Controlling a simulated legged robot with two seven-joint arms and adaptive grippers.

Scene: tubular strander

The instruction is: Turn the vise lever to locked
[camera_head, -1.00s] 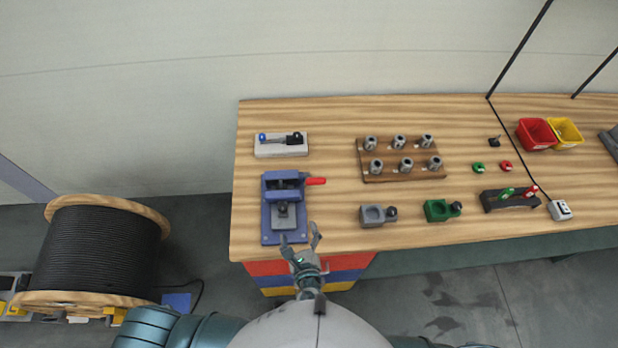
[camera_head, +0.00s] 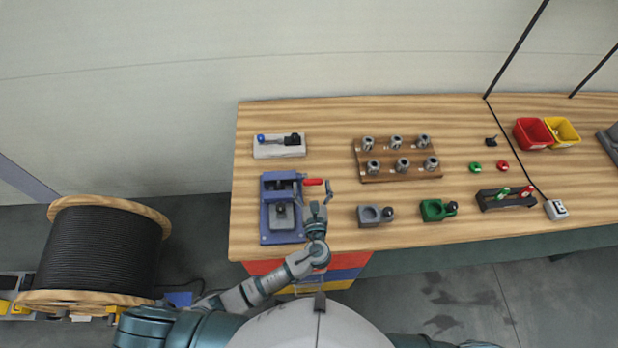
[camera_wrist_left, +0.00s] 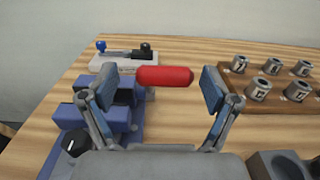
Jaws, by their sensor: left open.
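The blue vise (camera_head: 268,212) stands at the left end of the wooden bench, and it also shows in the left wrist view (camera_wrist_left: 72,112). Its lever has a red handle (camera_head: 313,182) that sticks out to the right. In the left wrist view the red handle (camera_wrist_left: 165,76) lies level across the gap between the fingers, ahead of them. My left gripper (camera_head: 321,196) is open, just in front of and to the right of the handle; it also shows in the left wrist view (camera_wrist_left: 163,88). Contact with the handle cannot be told. My right gripper is not in view.
A white block with a blue-knobbed lever (camera_head: 279,146) lies behind the vise. A wooden rack of metal cylinders (camera_head: 400,175) stands to the right. Grey (camera_head: 371,217) and green (camera_head: 433,211) holders sit near the front edge. Bare bench lies between vise and rack.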

